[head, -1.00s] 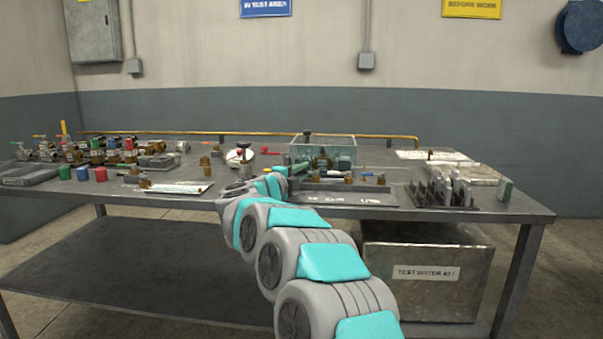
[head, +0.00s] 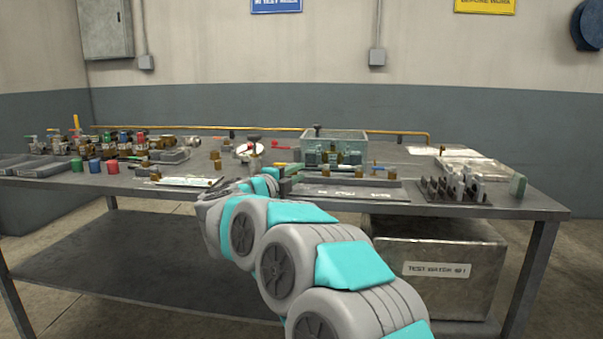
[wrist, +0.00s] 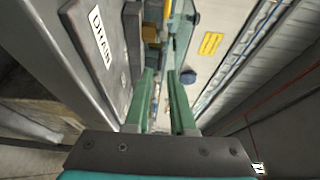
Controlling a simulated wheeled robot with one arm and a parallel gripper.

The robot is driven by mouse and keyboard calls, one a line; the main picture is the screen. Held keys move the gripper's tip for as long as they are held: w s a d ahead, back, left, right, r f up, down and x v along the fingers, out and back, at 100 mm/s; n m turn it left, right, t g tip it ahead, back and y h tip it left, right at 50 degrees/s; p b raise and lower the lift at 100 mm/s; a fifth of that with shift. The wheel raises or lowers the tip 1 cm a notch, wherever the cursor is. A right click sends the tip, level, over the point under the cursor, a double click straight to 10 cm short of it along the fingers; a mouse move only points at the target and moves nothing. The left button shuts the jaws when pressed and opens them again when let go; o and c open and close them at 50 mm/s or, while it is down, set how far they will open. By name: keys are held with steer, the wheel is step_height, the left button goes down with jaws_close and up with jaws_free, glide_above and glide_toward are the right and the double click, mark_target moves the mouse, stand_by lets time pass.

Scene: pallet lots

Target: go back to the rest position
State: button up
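My arm reaches forward over the front edge of the grey workbench (head: 130,222). My gripper (head: 286,178) is small in the head view, above the front of the bench and partly hidden by my own wrist. In the wrist view my gripper (wrist: 161,76) shows two green fingers with a gap between them. Nothing is held in the gap. A flat plate lettered DRAIN (wrist: 97,40) lies left of the fingers in the wrist view, apart from them.
A clear green bin (head: 335,139) stands behind my gripper. Valves and coloured caps (head: 113,167) crowd the bench's left. A rack of upright parts (head: 455,186) is at right. A metal test-water box (head: 435,290) stands below. A brass pipe (head: 200,128) runs along the back.

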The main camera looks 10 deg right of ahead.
steer(key=shift+w+r, duration=0.1)
steer(key=shift+r, duration=0.1)
steer(key=a+r+n+t+y, duration=0.1)
steer(key=n, duration=0.1)
steer(key=a+r+n+t+y, duration=0.1)
steer(key=y, duration=0.1)
steer(key=a+r+n+t+y, duration=0.1)
steer(key=a+n+y, duration=0.1)
steer(key=shift+w+a+r+n, duration=0.1)
steer(key=shift+w+r+n, duration=0.2)
steer(key=shift+r, duration=0.05)
steer(key=s+a+f+n+g+y, duration=0.2)
steer(key=s+a+f+n+y, duration=0.1)
steer(key=s+a+n+y, duration=0.65)
steer(key=s+f+n+g+y, duration=0.2)
steer(key=s+f+n+g, duration=0.2)
steer(key=s+f+n, duration=0.25)
steer(key=s+d+f+n+g+h, duration=0.1)
steer(key=s+d+f+g, duration=0.3)
steer(key=s, duration=1)
steer(key=s+d+f+n+g+h, duration=0.1)
steer(key=s+d+f+g, duration=0.3)
steer(key=s+d+f, duration=0.5)
steer(key=s+d+f+n+g+h, duration=0.2)
steer(key=s+d+f+g, duration=0.3)
steer(key=s, duration=1.3)
step_height(320, 180, down, 3)
steer(key=shift+s+d+f+h, duration=0.1)
steer(key=shift+s+d+h, duration=0.25)
steer(key=shift+d+h, duration=0.65)
